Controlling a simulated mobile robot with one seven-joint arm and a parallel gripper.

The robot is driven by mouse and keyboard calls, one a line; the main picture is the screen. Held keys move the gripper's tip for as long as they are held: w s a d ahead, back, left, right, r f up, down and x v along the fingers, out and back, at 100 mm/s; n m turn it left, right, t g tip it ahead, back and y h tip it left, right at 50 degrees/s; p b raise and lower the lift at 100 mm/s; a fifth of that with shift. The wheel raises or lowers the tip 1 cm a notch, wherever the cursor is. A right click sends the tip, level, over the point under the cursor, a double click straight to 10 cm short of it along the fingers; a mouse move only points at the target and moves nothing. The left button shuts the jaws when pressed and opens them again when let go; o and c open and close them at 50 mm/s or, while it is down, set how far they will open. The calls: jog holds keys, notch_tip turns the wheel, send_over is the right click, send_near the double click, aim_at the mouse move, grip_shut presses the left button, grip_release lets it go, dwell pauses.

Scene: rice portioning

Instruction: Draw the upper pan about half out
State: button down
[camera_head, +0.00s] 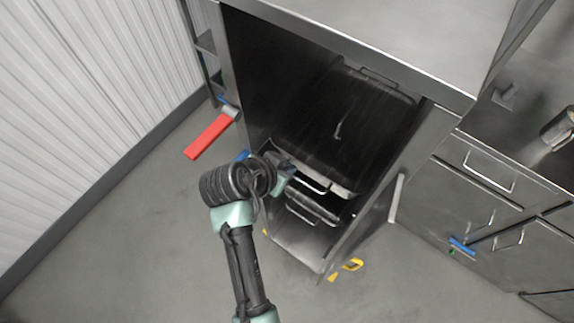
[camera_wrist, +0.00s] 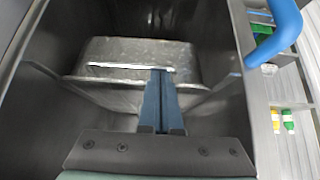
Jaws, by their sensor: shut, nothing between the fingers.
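The upper pan (camera_head: 345,115) is a dark metal pan in the open steel cabinet, with a bar handle (camera_head: 306,181) at its near edge. A second pan (camera_head: 312,207) with a similar handle sits below it. My gripper (camera_head: 288,172) is at the left of the cabinet opening, by the upper pan's near left corner. In the wrist view my gripper (camera_wrist: 160,74) has its two blue-grey fingers shut together with nothing between them. Their tips overlap the rim of a grey metal pan (camera_wrist: 110,60). I cannot tell whether they touch it.
The cabinet's right side wall (camera_head: 390,165) and left post bound the opening. Drawers (camera_head: 470,195) stand to the right. The floor (camera_head: 140,235) at left is clear.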

jog(key=s+a+p, duration=0.1)
jog(key=s+a, duration=0.8)
jog(key=s, duration=0.3)
jog(key=shift+f+p, duration=0.2)
jog(key=shift+p, duration=0.15)
